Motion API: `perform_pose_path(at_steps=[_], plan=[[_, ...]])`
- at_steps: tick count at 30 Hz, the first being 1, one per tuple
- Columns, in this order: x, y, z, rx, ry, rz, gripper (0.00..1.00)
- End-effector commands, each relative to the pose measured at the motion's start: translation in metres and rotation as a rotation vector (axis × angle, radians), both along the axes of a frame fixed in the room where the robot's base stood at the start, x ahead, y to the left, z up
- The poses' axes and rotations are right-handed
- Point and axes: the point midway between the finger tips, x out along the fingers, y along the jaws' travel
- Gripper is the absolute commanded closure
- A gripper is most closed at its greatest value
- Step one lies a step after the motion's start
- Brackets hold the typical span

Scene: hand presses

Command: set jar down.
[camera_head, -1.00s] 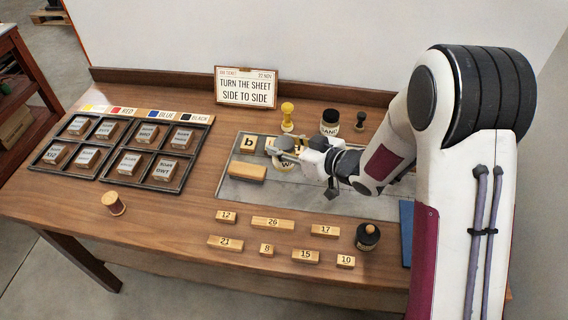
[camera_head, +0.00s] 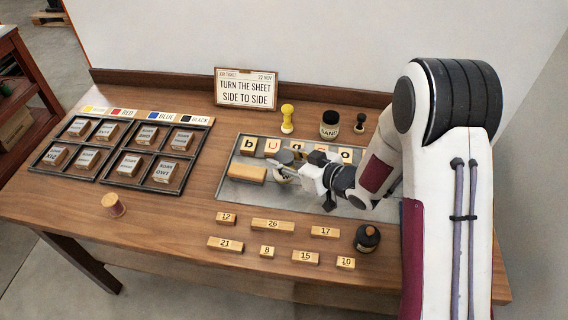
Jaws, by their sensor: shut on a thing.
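My gripper (camera_head: 284,168) is shut on a pale round jar (camera_head: 282,178), held over the grey metal plate (camera_head: 238,194). The fingers cover much of the jar, and I cannot tell whether its base touches the plate. The jar is just in front of a row of lettered wooden tiles (camera_head: 249,146) and just right of a plain wooden block (camera_head: 247,174). The right end of the tile row is partly hidden by my gripper and arm.
A dark jar labelled sand (camera_head: 329,125), a yellow stamp (camera_head: 287,119) and a black stamp (camera_head: 360,123) stand behind the plate. A divided tray (camera_head: 103,181) fills the left.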

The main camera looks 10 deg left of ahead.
Motion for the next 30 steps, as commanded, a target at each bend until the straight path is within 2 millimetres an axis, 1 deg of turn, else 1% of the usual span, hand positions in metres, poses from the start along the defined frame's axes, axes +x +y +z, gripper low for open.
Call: perform_pose_path(at_steps=[3,8,24,25,26,30], plan=[[0.000,0.000,-0.012,0.002,0.001,0.000,0.97],[0.001,0.000,-0.021,0.002,-0.001,0.000,0.97],[0.000,0.000,-0.025,0.002,-0.002,0.000,0.97],[0.000,0.000,-0.025,0.002,-0.001,0.000,0.58],[0.000,0.000,-0.025,0.002,-0.001,0.000,0.50],[0.000,0.000,-0.025,0.001,-0.001,0.000,0.49]])
